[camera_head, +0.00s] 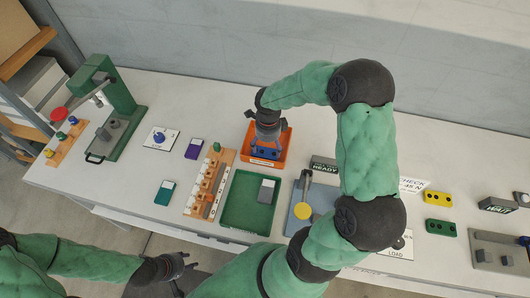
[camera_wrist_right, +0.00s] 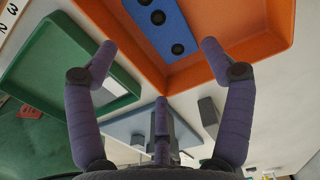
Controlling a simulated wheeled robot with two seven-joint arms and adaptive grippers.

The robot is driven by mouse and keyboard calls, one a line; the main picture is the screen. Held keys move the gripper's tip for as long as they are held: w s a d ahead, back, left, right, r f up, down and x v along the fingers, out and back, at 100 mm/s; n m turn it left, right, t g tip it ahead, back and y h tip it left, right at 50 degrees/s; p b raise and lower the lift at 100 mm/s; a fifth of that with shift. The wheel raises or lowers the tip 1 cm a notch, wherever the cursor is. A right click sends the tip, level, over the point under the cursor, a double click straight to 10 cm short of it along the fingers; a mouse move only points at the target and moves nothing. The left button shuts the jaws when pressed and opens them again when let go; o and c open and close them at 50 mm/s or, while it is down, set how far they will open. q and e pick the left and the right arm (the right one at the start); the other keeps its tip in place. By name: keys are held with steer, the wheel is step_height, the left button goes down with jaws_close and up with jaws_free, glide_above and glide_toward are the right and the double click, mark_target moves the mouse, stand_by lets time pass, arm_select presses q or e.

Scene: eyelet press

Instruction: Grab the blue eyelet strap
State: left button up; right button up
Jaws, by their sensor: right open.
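The blue eyelet strap (camera_head: 264,152) lies in the orange tray (camera_head: 281,149) at the back middle of the table. In the right wrist view the strap (camera_wrist_right: 163,27) shows dark round holes along it and lies flat on the tray floor (camera_wrist_right: 217,22). My right gripper (camera_head: 268,133) is above the tray, pointing down, and hides part of it. In the right wrist view its fingers (camera_wrist_right: 158,62) are spread wide and empty, with the strap beyond them. My left gripper (camera_head: 180,268) is off the table's front edge, apart from the strap; its finger opening is unclear.
A green tray (camera_head: 231,216) with a grey block stands in front of the orange tray. A wooden rack (camera_head: 197,206) is left of it. A green press (camera_head: 117,105) stands at far left. My right arm hides the table's middle right.

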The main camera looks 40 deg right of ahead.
mark_target(266, 155)
steer(key=shift+w+a+f+b, duration=0.1)
steer(key=shift+w+f+b, duration=0.15)
steer(key=shift+f, duration=1.25)
steer(key=shift+w+f+b, duration=0.15)
steer(key=shift+f+b, duration=0.05)
steer(key=shift+f, duration=1.25)
steer(key=c, duration=0.8)
